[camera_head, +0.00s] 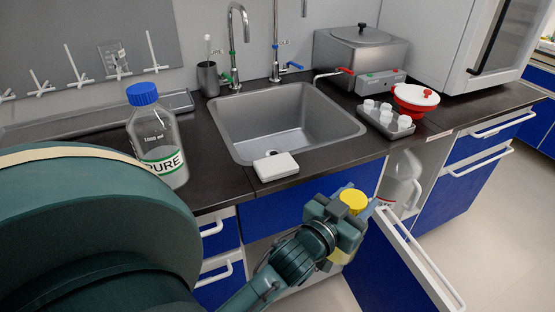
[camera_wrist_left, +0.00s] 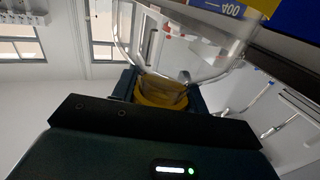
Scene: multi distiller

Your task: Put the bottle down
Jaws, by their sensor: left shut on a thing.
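A clear bottle with a yellow cap (camera_head: 353,199) is held by my left gripper (camera_head: 345,212), which is shut on it near the cap. It hangs in front of the counter, by the open cabinet under the sink. Most of its body is hidden behind the gripper in the head view. In the left wrist view the yellow cap (camera_wrist_left: 160,92) sits between the fingers, and the clear body with printed marks (camera_wrist_left: 205,45) extends beyond. My right gripper is not in view.
The cabinet door (camera_head: 420,255) stands open; a white jug (camera_head: 400,185) is inside. On the counter are a blue-capped bottle labelled PURE (camera_head: 160,150), a white box (camera_head: 276,166) before the sink (camera_head: 290,120), and a tray of white-capped containers (camera_head: 388,120).

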